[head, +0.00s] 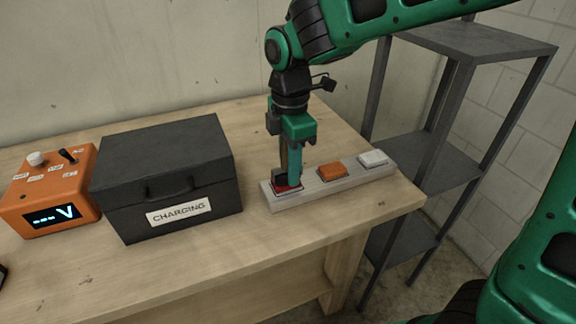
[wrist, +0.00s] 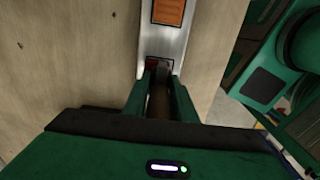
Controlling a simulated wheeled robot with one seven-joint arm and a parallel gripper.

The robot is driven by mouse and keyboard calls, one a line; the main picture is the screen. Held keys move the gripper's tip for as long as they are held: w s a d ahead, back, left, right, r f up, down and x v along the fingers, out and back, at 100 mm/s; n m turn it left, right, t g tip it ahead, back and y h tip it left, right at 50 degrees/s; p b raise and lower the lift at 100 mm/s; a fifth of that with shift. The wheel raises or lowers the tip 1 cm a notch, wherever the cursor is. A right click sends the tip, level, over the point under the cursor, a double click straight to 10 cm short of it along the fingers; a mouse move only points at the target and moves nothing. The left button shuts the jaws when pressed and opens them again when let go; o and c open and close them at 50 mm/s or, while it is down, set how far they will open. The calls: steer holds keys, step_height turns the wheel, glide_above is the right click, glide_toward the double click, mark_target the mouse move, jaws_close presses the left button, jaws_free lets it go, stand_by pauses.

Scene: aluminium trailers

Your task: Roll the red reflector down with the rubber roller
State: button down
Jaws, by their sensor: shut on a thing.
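The red reflector (head: 290,189) sits at the left end of a pale aluminium bar (head: 348,183) on the workbench. My gripper (head: 292,160) is above it, pointing down, and shut on the rubber roller. The roller's brown handle (head: 284,157) shows between the fingers, and its dark head (head: 280,177) is at the red reflector, covering part of it. I cannot tell whether they touch. In the wrist view the handle (wrist: 160,102) lies between the two green fingers, and a small part of the red reflector (wrist: 154,63) shows beyond them.
An orange reflector (head: 332,171) and a white reflector (head: 373,158) sit further right on the bar. A dark box labelled CHARGING (head: 168,170) and an orange meter (head: 48,190) stand to the left. A grey shelf (head: 430,160) stands right of the workbench (head: 200,265).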

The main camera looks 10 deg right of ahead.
steer(key=shift+w+a, duration=0.1)
steer(key=shift+w, duration=0.35)
steer(key=shift+s, duration=0.3)
steer(key=shift+r, duration=0.1)
steer(key=shift+r, duration=3.4)
